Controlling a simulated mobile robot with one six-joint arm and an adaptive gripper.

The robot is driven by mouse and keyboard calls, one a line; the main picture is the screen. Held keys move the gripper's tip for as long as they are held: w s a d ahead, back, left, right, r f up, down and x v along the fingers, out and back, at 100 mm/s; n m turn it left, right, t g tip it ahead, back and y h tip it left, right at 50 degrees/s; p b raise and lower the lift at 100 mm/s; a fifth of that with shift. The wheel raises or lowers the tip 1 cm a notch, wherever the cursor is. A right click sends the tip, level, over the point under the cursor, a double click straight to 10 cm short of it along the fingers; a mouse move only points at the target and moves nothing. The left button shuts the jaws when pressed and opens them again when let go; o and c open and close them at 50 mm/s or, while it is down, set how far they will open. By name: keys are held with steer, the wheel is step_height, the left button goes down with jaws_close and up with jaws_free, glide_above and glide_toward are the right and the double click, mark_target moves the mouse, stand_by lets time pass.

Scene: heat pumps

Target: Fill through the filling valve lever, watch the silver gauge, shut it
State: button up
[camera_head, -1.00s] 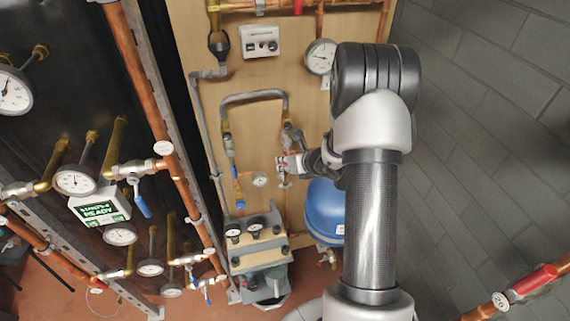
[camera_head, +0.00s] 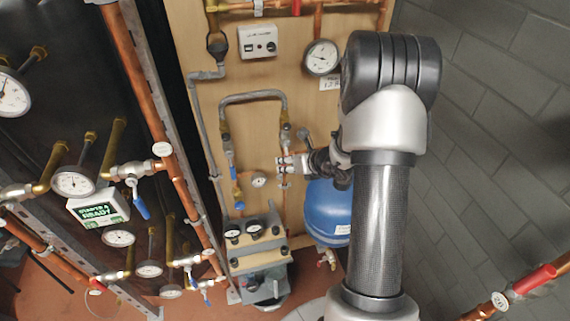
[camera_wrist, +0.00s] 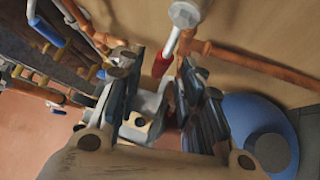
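My gripper (camera_head: 308,162) is at the middle of the wooden board, beside a vertical copper pipe and left of my forearm. In the wrist view its two fingers (camera_wrist: 158,72) stand apart, with no object clearly held. A lever with a red end (camera_wrist: 163,62) shows between and beyond the fingertips; I cannot tell whether they touch it. It may be the filling valve lever. A silver-rimmed gauge (camera_head: 321,57) hangs at the board's upper right; its reading is too small to tell. A smaller round gauge (camera_head: 258,180) sits lower on the board.
A blue tank (camera_head: 326,212) stands right of the pipes, close below my gripper. A blue-handled valve (camera_head: 233,173) is on the left pipe. The grey block wall (camera_head: 490,130) is at right.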

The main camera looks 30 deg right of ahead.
steer(key=v, duration=0.8)
steer(key=shift+s+r, duration=0.25)
steer(key=shift+s, duration=0.05)
steer(key=s+a+r+n+g+y, duration=0.25)
steer(key=a+r+n, duration=0.35)
steer(key=a+n, duration=0.4)
steer(key=s+a+r+n+g+y, duration=0.1)
steer(key=s+a+r+n+y, duration=0.15)
steer(key=a+r+n, duration=0.65)
steer(key=s+a+n+g+h, duration=0.25)
steer(key=s+a+n, duration=0.45)
steer(key=s+n, duration=0.45)
steer(key=s+d+r+n+h, duration=0.1)
steer(key=s+d+n+h, duration=0.2)
steer(key=s+n, duration=0.4)
steer(key=shift+d+r+t+h, duration=0.2)
steer(key=shift+d+t+h, duration=0.15)
steer(key=shift+d+t, duration=0.05)
steer(key=shift+w+n, duration=0.1)
steer(key=shift+n, duration=0.15)
stand_by(2.5)
